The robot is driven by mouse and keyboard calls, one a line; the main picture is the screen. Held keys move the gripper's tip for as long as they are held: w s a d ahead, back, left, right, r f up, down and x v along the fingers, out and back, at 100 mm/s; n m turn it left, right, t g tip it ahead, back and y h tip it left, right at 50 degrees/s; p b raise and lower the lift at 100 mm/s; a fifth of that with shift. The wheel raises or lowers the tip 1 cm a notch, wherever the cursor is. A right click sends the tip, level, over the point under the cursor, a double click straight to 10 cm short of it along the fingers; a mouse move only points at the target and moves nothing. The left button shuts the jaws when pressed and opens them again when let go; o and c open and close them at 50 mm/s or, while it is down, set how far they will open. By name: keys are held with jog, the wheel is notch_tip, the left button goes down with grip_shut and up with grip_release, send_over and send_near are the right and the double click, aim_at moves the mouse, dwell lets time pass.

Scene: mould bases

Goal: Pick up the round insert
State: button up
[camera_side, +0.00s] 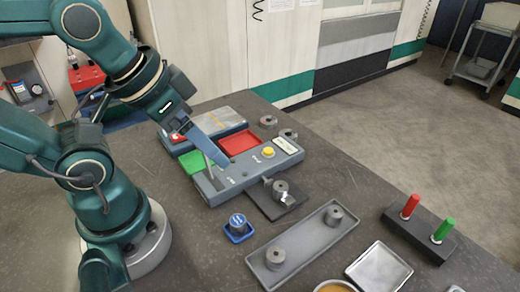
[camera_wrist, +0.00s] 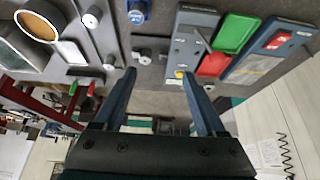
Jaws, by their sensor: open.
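Several grey metal round pieces are in view, and I cannot tell for sure which is the round insert. One piece (camera_side: 275,258) stands at the near end of a long grey tray (camera_side: 304,243), and another (camera_side: 333,215) at its far end. A further grey cylinder (camera_side: 280,187) is on a dark base plate (camera_side: 290,204) with a small side knob. In the wrist view, the tray's pieces (camera_wrist: 91,19) are at upper left. My gripper (camera_side: 224,160) hangs over the grey control panel; its fingers are apart and empty in the wrist view (camera_wrist: 160,73).
The control panel (camera_side: 219,187) has a yellow button and a lever. Red (camera_side: 240,143) and green (camera_side: 197,160) bins lie behind it. A blue holder (camera_side: 238,235) bears a blue-topped round part. Red and green pegs stand on a dark block (camera_side: 420,238); a metal tray (camera_side: 380,270) lies nearby.

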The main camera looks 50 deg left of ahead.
jog(key=n+g+h, duration=0.6)
jog(key=n+h, duration=0.4)
jog(key=n, duration=0.4)
send_over(276, 183)
notch_tip(276, 183, down, 5)
jog(key=a+f+n, duration=0.1)
jog(key=f, duration=0.1)
jog(key=a+f+n+h, duration=0.1)
jog(key=a+f, duration=0.1)
jog(key=a+f+n+h, duration=0.1)
jog(key=f, duration=0.2)
jog(key=shift+w+a+n, duration=0.15)
jog(key=shift+a+n, duration=0.1)
jog(key=shift+n, duration=0.15)
jog(key=shift+f, duration=0.15)
jog(key=shift+x, duration=2.45)
grip_shut()
